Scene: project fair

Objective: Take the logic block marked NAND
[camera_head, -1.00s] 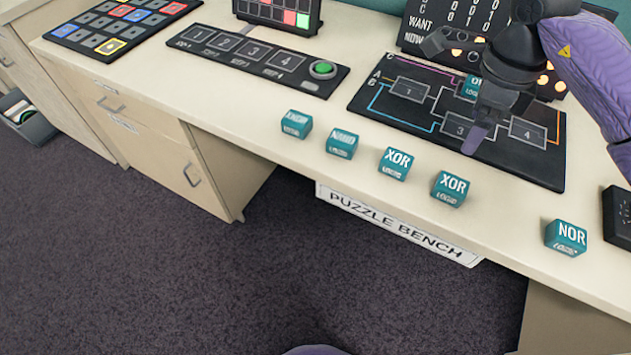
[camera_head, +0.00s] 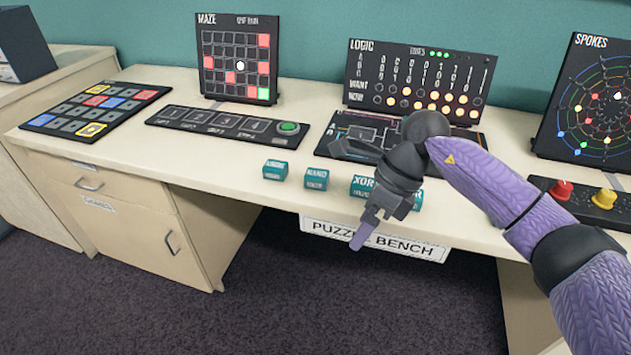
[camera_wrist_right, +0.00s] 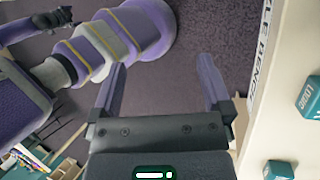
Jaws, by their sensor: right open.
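The teal NAND block (camera_head: 316,179) sits upright on the bench top near its front edge, second from the left in a row of teal blocks. My right gripper (camera_head: 364,236) hangs in front of the bench edge, to the right of the NAND block and apart from it. In the right wrist view its two purple fingers (camera_wrist_right: 162,82) are spread with nothing between them. Two teal blocks show at the right of that view, one higher (camera_wrist_right: 311,97) and one lower (camera_wrist_right: 278,170); I cannot read their labels surely. A dark end of my left arm (camera_wrist_right: 56,18) shows small there, its jaws unclear.
A teal block (camera_head: 275,169) with an unclear label stands left of NAND. An XOR block (camera_head: 362,186) stands to its right, and another teal block is partly hidden behind my gripper. The logic board (camera_head: 335,140), button strip (camera_head: 222,125) and knob box (camera_head: 597,204) lie farther back.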

